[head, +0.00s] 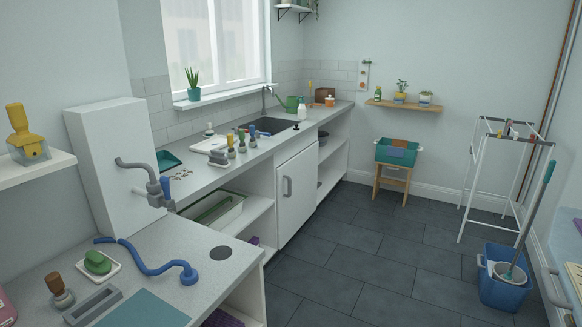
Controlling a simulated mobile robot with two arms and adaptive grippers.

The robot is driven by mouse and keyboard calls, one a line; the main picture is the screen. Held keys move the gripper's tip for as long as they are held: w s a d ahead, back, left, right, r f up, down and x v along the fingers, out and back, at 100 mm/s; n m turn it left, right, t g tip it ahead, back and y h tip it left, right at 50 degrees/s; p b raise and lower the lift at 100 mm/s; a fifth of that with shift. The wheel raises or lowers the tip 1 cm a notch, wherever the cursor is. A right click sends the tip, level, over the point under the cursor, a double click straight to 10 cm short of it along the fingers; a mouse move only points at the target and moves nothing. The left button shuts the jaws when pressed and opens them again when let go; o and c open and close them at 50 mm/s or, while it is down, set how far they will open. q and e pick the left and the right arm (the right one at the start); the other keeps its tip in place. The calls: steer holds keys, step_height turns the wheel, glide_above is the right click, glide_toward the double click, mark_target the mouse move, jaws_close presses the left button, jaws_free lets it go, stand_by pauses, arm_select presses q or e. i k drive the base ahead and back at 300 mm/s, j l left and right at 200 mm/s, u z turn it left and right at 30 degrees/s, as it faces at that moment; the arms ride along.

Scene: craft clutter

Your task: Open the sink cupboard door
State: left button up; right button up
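The white sink cupboard door (300,192) is below the counter, under the dark sink (272,125). It looks closed, flush with the cupboard front. A grey upright bar handle (287,187) sits near the door's left edge. Neither of my grippers shows in the head view, and nothing touches the door or its handle.
Open shelves flank the door, with a white tray (216,210) on the left ones. Dark tiled floor (345,245) in front of the door is clear. A blue mop bucket (504,278) and drying rack (495,180) stand right. A near counter (185,240) juts in at left.

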mark_target(296, 179)
steer(key=i+l, duration=0.7)
steer(key=i, duration=0.2)
steer(key=i+l+u, duration=0.1)
steer(key=i+l, duration=0.6)
steer(key=i, duration=0.2)
